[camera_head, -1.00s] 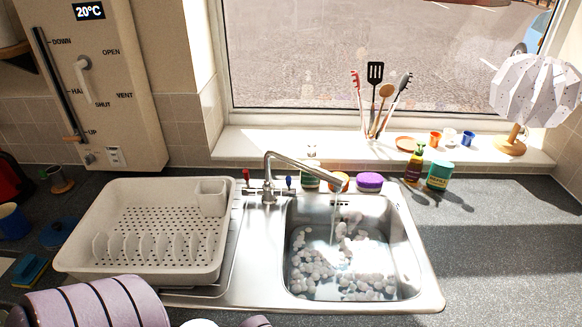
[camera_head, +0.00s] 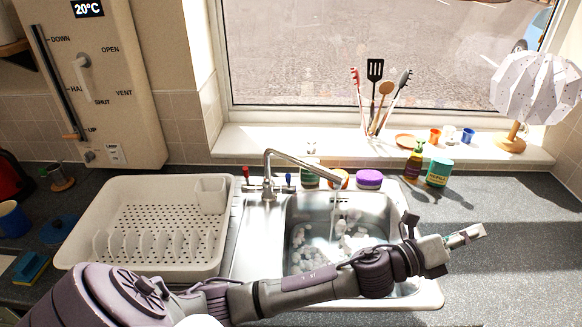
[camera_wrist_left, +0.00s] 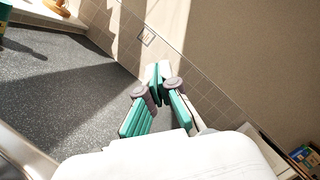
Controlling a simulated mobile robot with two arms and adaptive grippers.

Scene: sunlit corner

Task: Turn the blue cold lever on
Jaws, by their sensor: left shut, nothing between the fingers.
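The blue cold lever (camera_head: 289,181) stands on the right side of the metal tap (camera_head: 268,186), behind the sink. The red lever (camera_head: 246,175) is on the tap's left side. Water runs from the spout (camera_head: 341,184) into the sink. My left gripper (camera_head: 476,233) is out over the counter to the right of the sink, well apart from the blue lever. In the left wrist view its fingers (camera_wrist_left: 158,72) are shut with nothing between them. The levers are not in the wrist view. My right gripper is not in view.
The sink (camera_head: 428,293) holds foam and lies partly under my left arm. A white drying rack (camera_head: 75,262) stands to its left. A soap bottle (camera_head: 413,165), a teal tub (camera_head: 439,172) and a purple-topped pot (camera_head: 369,180) stand behind. The right counter (camera_head: 515,230) is mostly clear.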

